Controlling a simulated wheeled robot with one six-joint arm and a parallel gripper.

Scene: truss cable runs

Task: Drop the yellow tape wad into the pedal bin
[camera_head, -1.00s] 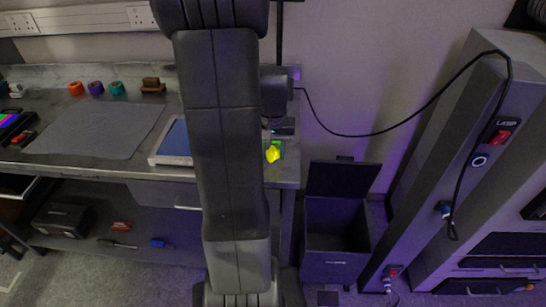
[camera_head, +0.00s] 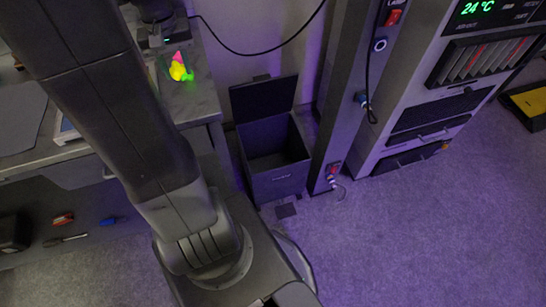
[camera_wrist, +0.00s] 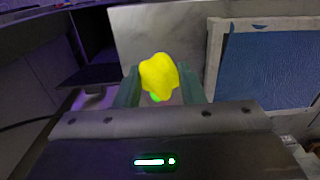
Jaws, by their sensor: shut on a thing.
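The yellow tape wad (camera_head: 178,72) is between the fingers of my gripper (camera_wrist: 160,88), which is shut on it. In the wrist view the wad (camera_wrist: 158,72) is a lumpy bright yellow blob, with a little green under it. In the head view a pink patch and green show around the wad, above the right end of the workbench. The pedal bin (camera_head: 277,183) is a dark square box on the floor, right of the bench. Its lid (camera_head: 263,98) stands open at the back and the inside looks empty. My gripper is up and left of the bin.
The grey workbench (camera_head: 202,100) lies left of the bin. A tall grey cabinet (camera_head: 400,100) stands close on its right, with a black cable looping from it. A blue panel (camera_wrist: 268,67) with a pale frame lies near my gripper. Open carpet (camera_head: 420,240) spreads right and in front.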

